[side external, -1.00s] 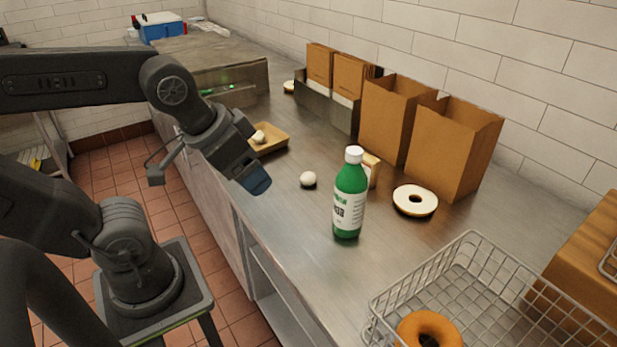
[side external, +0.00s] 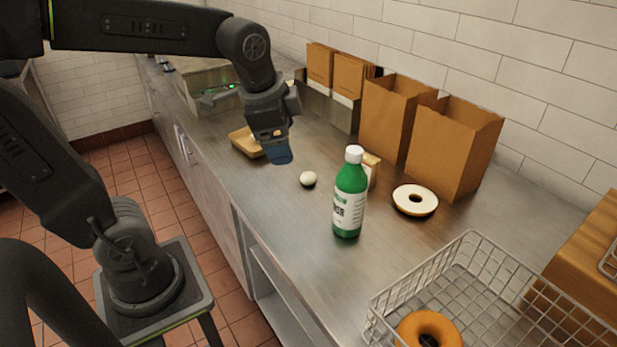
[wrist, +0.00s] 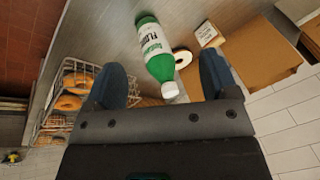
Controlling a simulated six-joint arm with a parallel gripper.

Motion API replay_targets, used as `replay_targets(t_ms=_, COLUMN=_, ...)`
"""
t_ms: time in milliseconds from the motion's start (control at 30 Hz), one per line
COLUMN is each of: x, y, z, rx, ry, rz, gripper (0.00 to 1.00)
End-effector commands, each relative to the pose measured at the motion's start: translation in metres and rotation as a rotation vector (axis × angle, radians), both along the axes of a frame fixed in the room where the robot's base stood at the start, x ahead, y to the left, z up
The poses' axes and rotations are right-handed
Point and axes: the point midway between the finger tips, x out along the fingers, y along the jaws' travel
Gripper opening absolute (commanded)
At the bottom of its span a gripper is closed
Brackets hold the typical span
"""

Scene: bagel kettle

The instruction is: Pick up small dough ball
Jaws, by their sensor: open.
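A small white dough ball (side external: 308,179) lies on the steel counter in the side view, left of the green bottle. My gripper (side external: 280,157) is above the counter, up and to the left of the ball and apart from it. In the wrist view my gripper (wrist: 165,80) shows its two blue fingers spread apart with nothing held between them. The ball cannot be made out in the wrist view.
A green bottle (side external: 349,195) with a white cap stands close right of the ball. A tan tray (side external: 243,143) is behind my gripper. Bare counter lies in front of the ball.

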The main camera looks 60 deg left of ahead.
Motion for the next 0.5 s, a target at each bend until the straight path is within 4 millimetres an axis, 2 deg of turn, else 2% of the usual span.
replay_targets(t_ms=33, x=0.019, y=0.010, z=-0.004, rx=0.037, ry=0.050, rz=-0.091, gripper=0.80)
replay_targets(t_ms=100, x=0.042, y=0.024, z=-0.010, rx=0.089, ry=0.114, rz=-0.241, gripper=0.80)
replay_targets(t_ms=300, x=0.098, y=0.065, z=-0.039, rx=0.175, ry=0.280, rz=-0.648, gripper=0.80)
replay_targets(t_ms=500, x=0.126, y=0.091, z=-0.064, rx=0.194, ry=0.367, rz=-0.901, gripper=0.80)
